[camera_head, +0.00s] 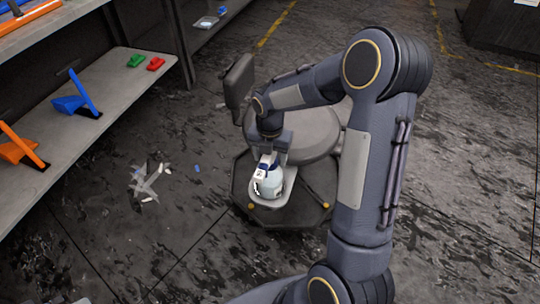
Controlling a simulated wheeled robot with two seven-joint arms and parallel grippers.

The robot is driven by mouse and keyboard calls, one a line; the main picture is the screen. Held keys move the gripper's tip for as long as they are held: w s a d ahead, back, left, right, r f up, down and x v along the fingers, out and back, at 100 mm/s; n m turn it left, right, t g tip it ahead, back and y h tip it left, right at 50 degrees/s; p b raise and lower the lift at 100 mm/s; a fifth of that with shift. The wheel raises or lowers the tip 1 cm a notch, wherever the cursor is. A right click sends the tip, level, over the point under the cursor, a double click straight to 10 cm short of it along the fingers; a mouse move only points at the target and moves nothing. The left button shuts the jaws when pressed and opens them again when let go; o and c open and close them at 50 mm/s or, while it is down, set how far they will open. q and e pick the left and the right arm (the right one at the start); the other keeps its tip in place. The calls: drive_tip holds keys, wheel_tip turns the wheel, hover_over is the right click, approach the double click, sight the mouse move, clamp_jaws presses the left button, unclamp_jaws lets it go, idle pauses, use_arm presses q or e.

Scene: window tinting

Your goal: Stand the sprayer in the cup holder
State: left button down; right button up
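The sprayer (269,184) is a small, pale bottle with a blue and white top. It looks upright, with its lower part inside the light ring of the cup holder (262,203). Whether its bottom rests on the holder is hidden. My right gripper (270,155) points down from above, with its fingers at the sprayer's top. The fingers are small and partly hidden, so I cannot tell whether they grip it. My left gripper is out of view.
The cup holder sits at the front of a round grey seat-like piece (312,128) on a dark octagonal base (318,182). An upright dark pad (238,82) stands behind. Shelves (112,82) with coloured tools line the left. Scraps (148,182) lie on the floor.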

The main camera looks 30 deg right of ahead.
wheel_tip(320, 180, up, 12)
drive_tip(key=p, duration=0.3)
drive_tip(key=shift+f+p, duration=0.1)
drive_tip(key=shift+p, duration=0.3)
drive_tip(key=shift+r, duration=0.25)
drive_tip(key=s+a+r+m+t+y, duration=0.1)
drive_tip(key=s+a+r+m+t, duration=0.1)
drive_tip(key=s+m, duration=0.5)
drive_tip(key=s+a+r+m+t+y, duration=0.1)
drive_tip(key=s+a+r+m, duration=0.1)
drive_tip(key=s+m, duration=0.5)
drive_tip(key=s+a+r+m+t+y, duration=0.1)
drive_tip(key=s+a+r+m+t, duration=0.1)
drive_tip(key=s+m, duration=0.6)
drive_tip(key=a+m, duration=0.1)
drive_tip(key=m, duration=0.5)
drive_tip(key=shift+a+t+y, duration=0.2)
drive_tip(key=shift+t+y, duration=0.1)
drive_tip(key=shift+y, duration=0.1)
drive_tip(key=shift+s, duration=0.1)
